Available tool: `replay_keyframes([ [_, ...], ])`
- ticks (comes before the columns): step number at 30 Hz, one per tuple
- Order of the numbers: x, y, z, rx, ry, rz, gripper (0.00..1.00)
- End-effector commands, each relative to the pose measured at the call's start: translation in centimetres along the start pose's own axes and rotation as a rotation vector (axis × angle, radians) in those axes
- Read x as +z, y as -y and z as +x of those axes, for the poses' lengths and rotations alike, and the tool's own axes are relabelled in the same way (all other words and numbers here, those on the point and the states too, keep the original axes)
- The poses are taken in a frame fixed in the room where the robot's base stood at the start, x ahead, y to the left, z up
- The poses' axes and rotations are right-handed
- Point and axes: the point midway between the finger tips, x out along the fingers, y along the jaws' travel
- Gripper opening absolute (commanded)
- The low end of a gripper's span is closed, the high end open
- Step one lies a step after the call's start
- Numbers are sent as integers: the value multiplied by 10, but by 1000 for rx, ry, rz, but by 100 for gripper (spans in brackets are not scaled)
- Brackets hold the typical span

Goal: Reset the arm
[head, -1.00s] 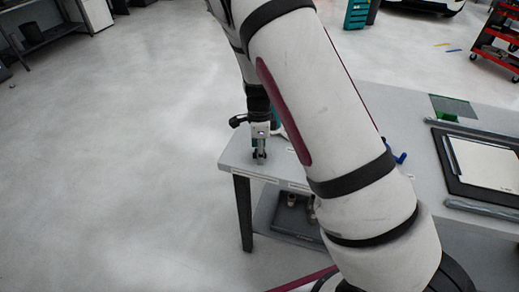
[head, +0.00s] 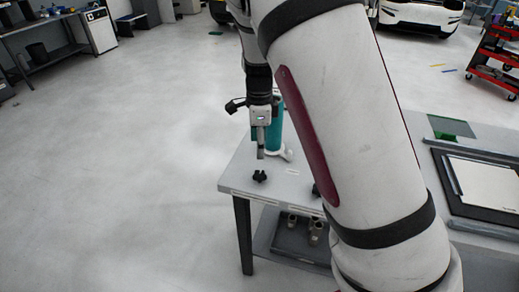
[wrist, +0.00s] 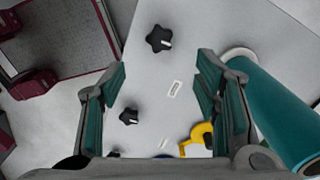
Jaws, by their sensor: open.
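My gripper (head: 262,152) hangs pointing down above the near left corner of the grey table (head: 232,181). In the wrist view my gripper (wrist: 162,75) has its two teal-padded fingers wide apart, with nothing between them but table surface. A black star-shaped knob (head: 259,176) lies on the table just below the fingers, apart from them. The wrist view shows one black knob (wrist: 158,39) beyond the fingertips and another black knob (wrist: 129,116) nearer. My arm hides much of the table in the head view.
A teal cylinder (head: 274,125) stands close behind my gripper; it fills the right of the wrist view (wrist: 285,110). A yellow item (wrist: 197,138) lies near the right finger. A lower shelf holds a dark tray (head: 291,244). Open floor lies left of the table.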

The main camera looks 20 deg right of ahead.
Motion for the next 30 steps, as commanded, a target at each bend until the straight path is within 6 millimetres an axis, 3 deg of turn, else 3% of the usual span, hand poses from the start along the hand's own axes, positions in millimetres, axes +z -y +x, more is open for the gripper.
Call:
replay_keyframes([
  [16, -1, -4, -8, -3, 14, -27, 57],
  [20, -2, -18, -34, -19, 60, -135, 57],
  [30, -14, -91, -125, -149, 157, -650, 57],
])
